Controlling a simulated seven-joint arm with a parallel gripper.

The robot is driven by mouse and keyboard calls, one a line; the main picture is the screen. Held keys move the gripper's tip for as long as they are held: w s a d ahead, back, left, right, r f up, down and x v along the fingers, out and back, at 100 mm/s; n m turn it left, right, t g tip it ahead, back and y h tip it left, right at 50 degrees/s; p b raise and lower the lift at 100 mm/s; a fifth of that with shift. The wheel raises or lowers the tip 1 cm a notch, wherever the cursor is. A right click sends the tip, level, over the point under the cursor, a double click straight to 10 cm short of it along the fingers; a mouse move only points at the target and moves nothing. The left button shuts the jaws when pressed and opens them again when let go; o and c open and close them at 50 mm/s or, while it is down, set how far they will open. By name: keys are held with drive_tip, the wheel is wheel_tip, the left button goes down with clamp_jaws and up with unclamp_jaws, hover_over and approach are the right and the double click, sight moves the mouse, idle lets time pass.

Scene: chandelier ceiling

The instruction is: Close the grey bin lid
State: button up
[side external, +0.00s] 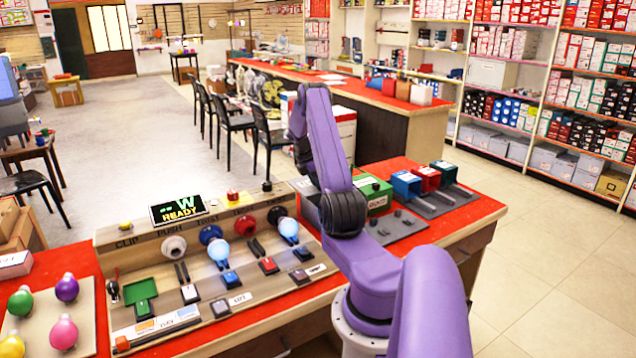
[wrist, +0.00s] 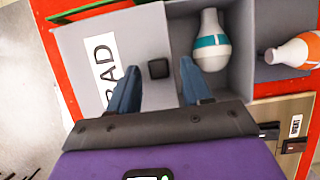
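The grey bin lid (wrist: 141,38) is a flat panel marked "BAD" with a small black knob (wrist: 158,68). In the wrist view it lies left of the bin's open compartment (wrist: 240,75). A white bulb with a teal band (wrist: 210,42) lies inside that compartment. My gripper (wrist: 159,66) is open, its two blue-grey fingers on either side of the knob with gaps showing; I cannot tell its height above the lid. In the side view my arm hides most of the grey bin; only a grey part (side external: 306,188) shows.
A white bulb with an orange band (wrist: 295,50) is right of the compartment. A green bin (side external: 376,194) stands beside my arm, with blue (side external: 405,184) and red (side external: 427,178) boxes farther right.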

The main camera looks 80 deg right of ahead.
clamp_jaws()
drive_tip(key=s+a, duration=0.7)
drive_tip(key=shift+s+a, duration=0.25)
drive_tip(key=shift+o, duration=0.3)
unclamp_jaws()
drive_tip(key=shift+r, duration=0.1)
drive_tip(key=v, duration=1.7)
drive_tip(key=shift+r, duration=0.15)
drive_tip(key=shift+w+a, duration=0.1)
